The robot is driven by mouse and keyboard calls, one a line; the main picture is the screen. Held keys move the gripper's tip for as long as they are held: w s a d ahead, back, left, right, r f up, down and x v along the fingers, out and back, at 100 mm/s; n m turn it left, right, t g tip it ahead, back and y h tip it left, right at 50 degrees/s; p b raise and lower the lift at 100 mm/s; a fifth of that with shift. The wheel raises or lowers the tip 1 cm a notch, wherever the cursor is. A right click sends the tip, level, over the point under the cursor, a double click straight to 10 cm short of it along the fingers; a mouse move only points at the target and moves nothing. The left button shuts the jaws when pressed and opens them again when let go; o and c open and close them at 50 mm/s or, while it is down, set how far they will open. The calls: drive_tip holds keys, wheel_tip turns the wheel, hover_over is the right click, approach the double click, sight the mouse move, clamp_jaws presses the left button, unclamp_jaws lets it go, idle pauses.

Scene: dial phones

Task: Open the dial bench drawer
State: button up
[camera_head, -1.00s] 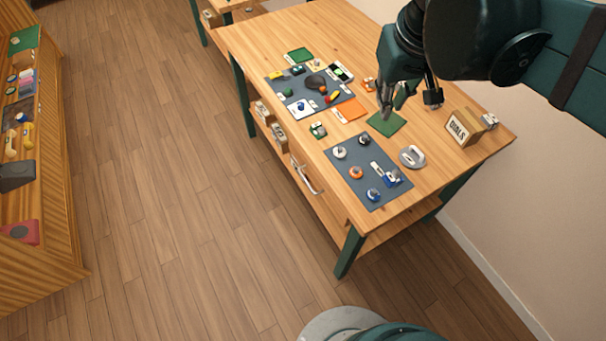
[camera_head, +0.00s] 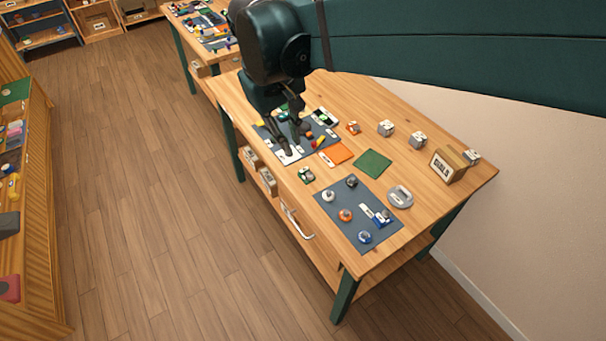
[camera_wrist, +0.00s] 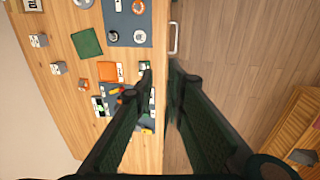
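The dial bench (camera_head: 404,254) is a wooden table with dark green legs. A "DIALS" sign block (camera_head: 447,165) stands at its right end. Its drawer handle (camera_head: 297,222), a pale bar, is on the long front side below the top; the drawer looks shut. My gripper (camera_head: 291,152) is above the far-left part of the bench, over a grey mat, apart from the handle. In the wrist view its two fingers (camera_wrist: 160,72) are spread with nothing between them.
A grey mat (camera_head: 339,226) with several dials lies near the bench's front corner. Green (camera_head: 373,164) and orange (camera_head: 337,153) squares lie on top. Small boxes (camera_head: 267,180) sit along the front side. A shelf unit (camera_head: 40,240) stands left; the floor between (camera_head: 170,230) is clear.

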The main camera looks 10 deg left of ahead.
drive_tip(key=a, duration=0.2)
approach(295, 223)
drive_tip(key=shift+w+a, duration=0.1)
drive_tip(key=shift+a, duration=0.05)
idle(0.3)
drive_tip(key=shift+w+d+f+b, duration=0.15)
drive_tip(key=shift+f+b, duration=0.15)
drive_tip(key=shift+f, duration=0.95)
drive_tip(key=shift+w+d+f+b, duration=0.2)
drive_tip(key=shift+f+b, duration=0.15)
drive_tip(key=shift+f, duration=0.95)
drive_tip(key=shift+w+d+f+b, duration=0.15)
drive_tip(key=shift+f+b, duration=0.15)
drive_tip(key=shift+f, duration=0.95)
drive_tip(key=shift+c, duration=0.3)
clamp_jaws()
